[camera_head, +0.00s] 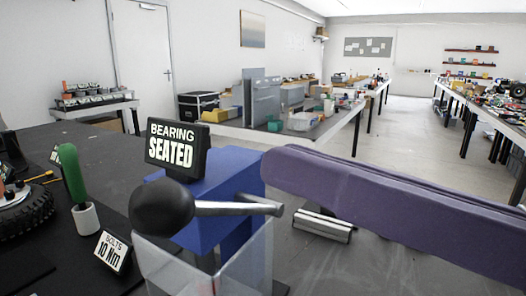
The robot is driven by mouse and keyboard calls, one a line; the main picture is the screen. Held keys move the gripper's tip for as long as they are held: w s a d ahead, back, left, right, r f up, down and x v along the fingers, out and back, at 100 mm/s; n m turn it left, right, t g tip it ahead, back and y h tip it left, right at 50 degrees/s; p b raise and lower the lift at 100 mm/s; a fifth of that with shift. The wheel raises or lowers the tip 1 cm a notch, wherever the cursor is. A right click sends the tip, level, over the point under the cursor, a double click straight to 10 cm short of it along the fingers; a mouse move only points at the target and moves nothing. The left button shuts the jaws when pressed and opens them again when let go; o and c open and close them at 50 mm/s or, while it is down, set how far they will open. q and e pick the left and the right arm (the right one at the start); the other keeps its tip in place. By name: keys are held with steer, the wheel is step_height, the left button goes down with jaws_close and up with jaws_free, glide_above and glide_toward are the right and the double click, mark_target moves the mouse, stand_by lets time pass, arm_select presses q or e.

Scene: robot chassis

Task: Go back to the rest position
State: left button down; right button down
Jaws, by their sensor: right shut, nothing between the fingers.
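My right gripper (277,165) comes in from the right, large and close to the camera. Its long purple fingers lie against each other, shut and empty. The tips are in the air above the grey worktop, just right of a blue block (215,185). They overlap the right part of that block in the picture. My left gripper is not in view.
A lever with a black knob (162,207) stands before the blue block, above a clear guard (250,268). A sign (177,146) reads "BEARING SEATED". A silver block (322,225) lies below my fingers. A green-handled tool (74,175), torque card (113,251) and tyre (25,215) stand left.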

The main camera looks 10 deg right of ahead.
steer(key=d+f+m+g+h+p, duration=0.2)
steer(key=d+f+h+p, duration=0.25)
steer(key=f+h, duration=0.3)
steer(key=s+d+f+m+g+h+p, duration=0.5)
steer(key=s+d+f+g+h, duration=0.1)
steer(key=s+d+h, duration=0.3)
step_height(320, 180, up, 38)
steer(key=y+p, duration=0.1)
steer(key=p, duration=3.6)
steer(key=shift+s+n, duration=0.15)
steer(key=shift+n, duration=0.15)
steer(key=shift+a+f+y, duration=0.1)
steer(key=shift+f+y, duration=0.1)
steer(key=shift+y, duration=0.05)
